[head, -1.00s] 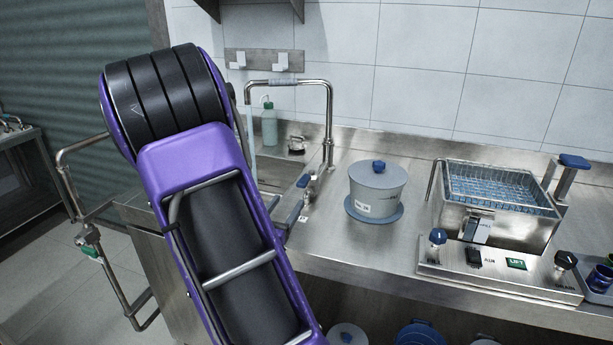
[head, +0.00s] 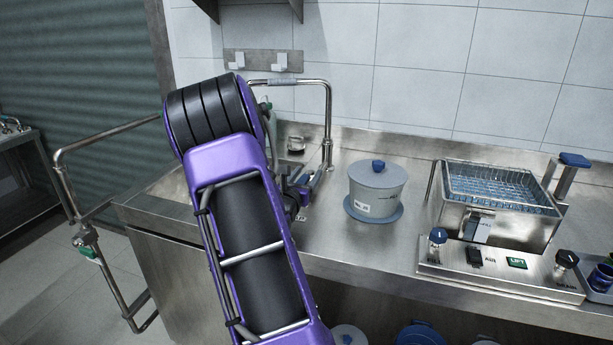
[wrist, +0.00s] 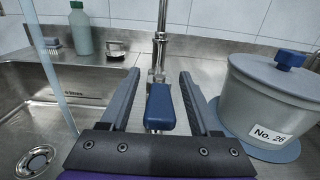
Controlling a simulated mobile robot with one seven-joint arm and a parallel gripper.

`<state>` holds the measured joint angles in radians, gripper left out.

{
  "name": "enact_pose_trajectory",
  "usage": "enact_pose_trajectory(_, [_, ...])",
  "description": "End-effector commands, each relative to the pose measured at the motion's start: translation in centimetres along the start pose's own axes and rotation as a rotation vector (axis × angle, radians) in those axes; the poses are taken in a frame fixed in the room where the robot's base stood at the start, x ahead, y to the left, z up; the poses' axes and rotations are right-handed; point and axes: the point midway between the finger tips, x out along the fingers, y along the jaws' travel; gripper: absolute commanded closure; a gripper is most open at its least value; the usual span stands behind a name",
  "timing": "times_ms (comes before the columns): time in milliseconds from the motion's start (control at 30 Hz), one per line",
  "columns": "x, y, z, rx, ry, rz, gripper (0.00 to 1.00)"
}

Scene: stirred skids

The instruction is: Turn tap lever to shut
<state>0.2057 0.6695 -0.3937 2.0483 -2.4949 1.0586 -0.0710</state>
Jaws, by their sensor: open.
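The tap's tall steel pipe (head: 328,115) rises at the back of the sink, and its base shows in the wrist view. The blue tap lever (wrist: 160,106) points toward the wrist camera, in line between my two fingers. My gripper (wrist: 154,90) is open, with one finger on each side of the lever; I cannot tell whether either touches it. Water (wrist: 55,75) runs down into the sink (wrist: 75,85) at the left of the wrist view. In the head view my arm hides most of the sink, and the lever and gripper are hard to make out.
A grey lidded pot (head: 376,188), labelled No. 26 in the wrist view (wrist: 282,95), stands close to the right of my gripper. A fryer-like basket unit (head: 497,200) is farther right.

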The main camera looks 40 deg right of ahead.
Motion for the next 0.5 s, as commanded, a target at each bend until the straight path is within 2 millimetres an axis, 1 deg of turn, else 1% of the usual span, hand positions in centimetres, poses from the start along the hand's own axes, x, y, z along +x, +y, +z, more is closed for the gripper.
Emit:
enact_pose_trajectory(167, [-0.01,-0.01,-0.01,0.0,0.0,0.0,0.37])
enact_pose_trajectory(200, [-0.02,-0.01,-0.01,0.0,0.0,0.0,0.44])
enact_pose_trajectory(367, [-0.03,-0.01,-0.02,0.0,0.0,0.0,0.73])
enact_pose_trajectory(500, [-0.04,-0.01,-0.02,0.0,0.0,0.0,0.98])
